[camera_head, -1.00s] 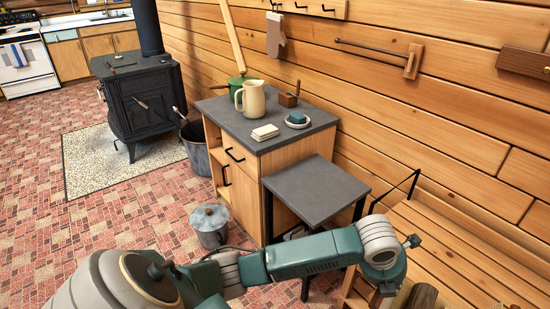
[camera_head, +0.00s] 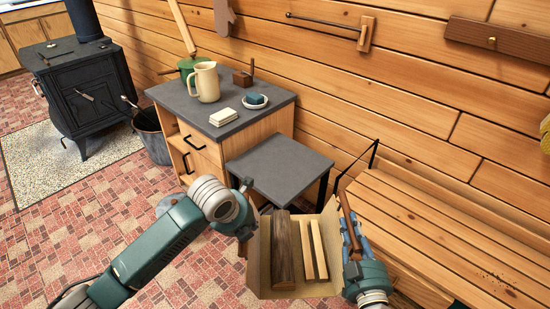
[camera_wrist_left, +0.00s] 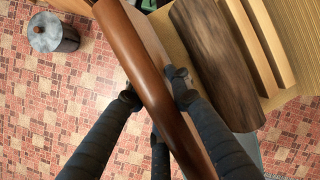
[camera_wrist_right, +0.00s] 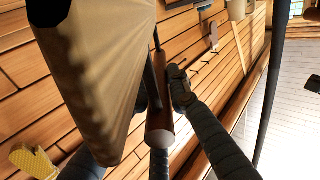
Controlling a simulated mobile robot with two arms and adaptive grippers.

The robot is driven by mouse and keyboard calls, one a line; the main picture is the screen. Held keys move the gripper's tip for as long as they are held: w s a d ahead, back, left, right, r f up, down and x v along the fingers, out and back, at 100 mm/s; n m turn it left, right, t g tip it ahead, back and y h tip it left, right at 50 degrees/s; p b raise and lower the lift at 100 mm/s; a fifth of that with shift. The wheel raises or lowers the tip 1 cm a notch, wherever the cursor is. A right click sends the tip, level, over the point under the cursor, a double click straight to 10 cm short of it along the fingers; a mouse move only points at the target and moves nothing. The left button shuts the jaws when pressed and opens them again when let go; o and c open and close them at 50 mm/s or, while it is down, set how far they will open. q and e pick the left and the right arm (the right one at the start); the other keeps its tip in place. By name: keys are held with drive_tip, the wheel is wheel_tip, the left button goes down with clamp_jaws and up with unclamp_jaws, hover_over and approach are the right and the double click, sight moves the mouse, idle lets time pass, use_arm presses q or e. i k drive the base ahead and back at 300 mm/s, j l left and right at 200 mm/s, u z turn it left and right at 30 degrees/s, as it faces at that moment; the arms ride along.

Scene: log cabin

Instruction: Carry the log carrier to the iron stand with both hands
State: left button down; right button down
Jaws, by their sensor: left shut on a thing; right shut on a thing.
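The log carrier (camera_head: 260,265) is a tan open carrier holding a dark bark log (camera_head: 283,250) and pale split sticks (camera_head: 314,250). It hangs in front of me in the head view, just this side of the low grey-topped stand with dark legs (camera_head: 280,168), apart from its top as far as I can tell. My left gripper (camera_head: 245,240) is shut on the left brown handle, which crosses the left wrist view (camera_wrist_left: 150,80). My right gripper (camera_head: 352,248) is shut on the right brown handle (camera_head: 349,220); it also shows in the right wrist view (camera_wrist_right: 160,115).
A grey-topped cabinet (camera_head: 240,123) with a pitcher (camera_head: 206,82) and small items stands behind the stand. A slatted wooden bench (camera_head: 440,225) lies to the right. A black stove (camera_head: 85,95) and bucket (camera_head: 152,135) are at left. A lidded pot (camera_wrist_left: 52,35) stands on the floor.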

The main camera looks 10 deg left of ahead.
sight(286, 166)
drive_tip(key=i+j, duration=0.1)
drive_tip(key=i, duration=0.35)
drive_tip(key=i+j, duration=0.1)
drive_tip(key=i, duration=0.4)
drive_tip(key=i+j, duration=0.15)
drive_tip(key=i, duration=0.3)
